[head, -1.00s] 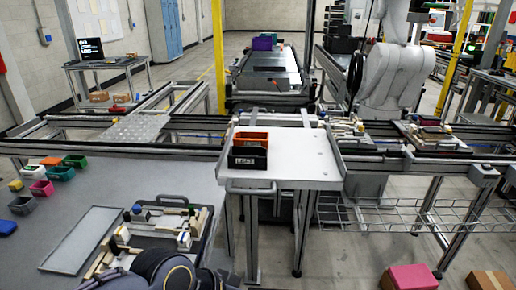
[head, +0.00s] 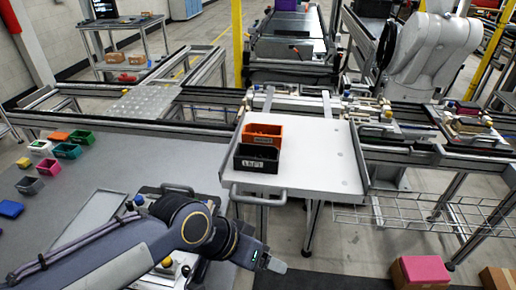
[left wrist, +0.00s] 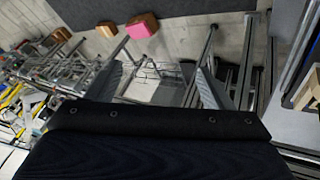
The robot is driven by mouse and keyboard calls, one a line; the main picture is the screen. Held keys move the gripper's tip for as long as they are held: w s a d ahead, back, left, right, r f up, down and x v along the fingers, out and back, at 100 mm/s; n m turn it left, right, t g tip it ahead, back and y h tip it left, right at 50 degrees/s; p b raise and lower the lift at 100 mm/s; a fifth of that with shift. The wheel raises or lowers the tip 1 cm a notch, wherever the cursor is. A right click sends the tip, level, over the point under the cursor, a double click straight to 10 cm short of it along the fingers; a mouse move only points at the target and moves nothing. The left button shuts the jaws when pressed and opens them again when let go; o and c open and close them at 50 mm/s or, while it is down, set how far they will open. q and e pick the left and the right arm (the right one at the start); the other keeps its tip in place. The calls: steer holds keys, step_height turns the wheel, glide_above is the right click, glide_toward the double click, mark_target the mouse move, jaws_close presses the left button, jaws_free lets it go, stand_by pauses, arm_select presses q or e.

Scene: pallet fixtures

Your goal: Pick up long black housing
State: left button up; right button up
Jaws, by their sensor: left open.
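No part clearly recognisable as the long black housing shows. A black open box (head: 256,163) with a white label stands on the white platform (head: 310,165), with an orange box (head: 262,134) right behind it. A fixture pallet (head: 160,190) on the grey table is mostly hidden behind my left arm, so its parts cannot be made out. My left gripper (head: 272,262) is past the table's right side, in front of and below the platform. In the left wrist view its fingers (left wrist: 157,82) are spread and empty, above the floor. My right gripper is not in view.
Several small coloured bins, including a blue one (head: 11,209) and a green one (head: 81,137), stand on the grey table (head: 60,225). A flat grey tray (head: 92,217) lies beside the pallet. A pink-topped box (head: 425,270) is on the floor at right. The platform's right half is clear.

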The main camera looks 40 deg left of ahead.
arm_select(q)
step_height(320, 180, up, 8)
steer(key=w+a+m+p, duration=0.1)
steer(key=m+p, duration=0.1)
steer(key=p, duration=0.3)
steer(key=m+g+y, duration=0.4)
steer(key=m+g, duration=0.2)
steer(key=m, duration=0.6)
glide_toward(258, 152)
steer(key=s+f, duration=0.1)
steer(key=s, duration=0.1)
steer(key=f, duration=0.5)
steer(key=d+f, duration=0.1)
steer(key=f, duration=0.1)
steer(key=shift+s+f, duration=0.1)
steer(key=shift+f, duration=0.05)
steer(key=c, duration=1.1)
steer(key=shift+c, duration=0.2)
